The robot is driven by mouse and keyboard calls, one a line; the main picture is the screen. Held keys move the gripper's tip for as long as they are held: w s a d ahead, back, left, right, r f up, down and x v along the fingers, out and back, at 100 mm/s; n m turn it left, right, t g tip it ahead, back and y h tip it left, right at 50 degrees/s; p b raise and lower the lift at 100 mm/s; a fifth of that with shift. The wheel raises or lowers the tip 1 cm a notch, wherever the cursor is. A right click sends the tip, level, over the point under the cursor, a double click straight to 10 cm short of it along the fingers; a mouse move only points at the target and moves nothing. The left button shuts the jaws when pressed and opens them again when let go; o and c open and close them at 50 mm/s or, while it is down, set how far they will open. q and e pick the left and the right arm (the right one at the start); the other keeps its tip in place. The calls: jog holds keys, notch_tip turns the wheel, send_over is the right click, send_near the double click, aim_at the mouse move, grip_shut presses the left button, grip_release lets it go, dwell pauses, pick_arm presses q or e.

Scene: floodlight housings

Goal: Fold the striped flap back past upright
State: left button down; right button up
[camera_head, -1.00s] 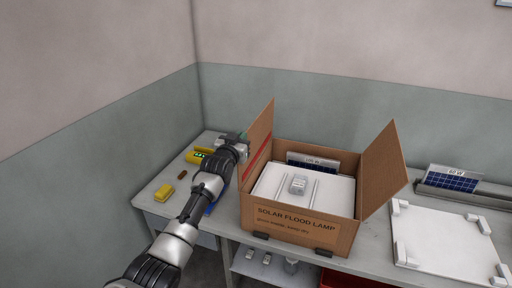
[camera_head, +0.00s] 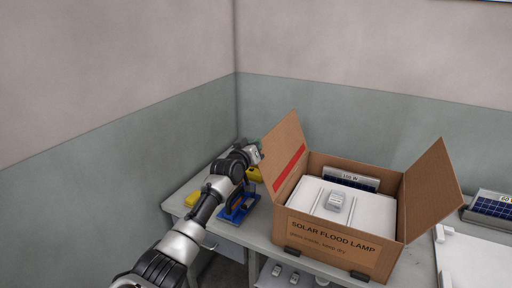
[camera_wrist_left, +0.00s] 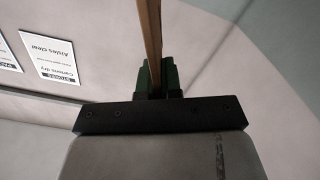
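The striped flap (camera_head: 288,168) is the cardboard box's left flap, with a red stripe on its inner face. It leans outward to the left, a little past upright. My left gripper (camera_head: 258,150) is at the flap's outer left edge, its fingers partly hidden in the head view. In the left wrist view the flap (camera_wrist_left: 153,40) shows edge-on between the green fingers of the left gripper (camera_wrist_left: 156,78), which look closed on it. The box (camera_head: 335,245) is open on the table, holding a white lamp housing (camera_head: 362,208). My right gripper is not in view.
The box's right flap (camera_head: 432,190) stands open, leaning right. A blue fixture (camera_head: 238,206) and yellow items (camera_head: 194,199) lie on the table left of the box, beneath my left arm. A white panel (camera_head: 475,262) lies at the right. Walls stand close behind and left.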

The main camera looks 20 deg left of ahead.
pick_arm(q)
jog(key=shift+f, duration=0.15)
jog(key=c, duration=1.3)
grip_release()
jog(key=shift+s, duration=0.1)
jog(key=s+b, duration=0.1)
jog(key=s, duration=0.9)
jog(key=shift+s+a, duration=0.15)
jog(key=shift+s, duration=0.15)
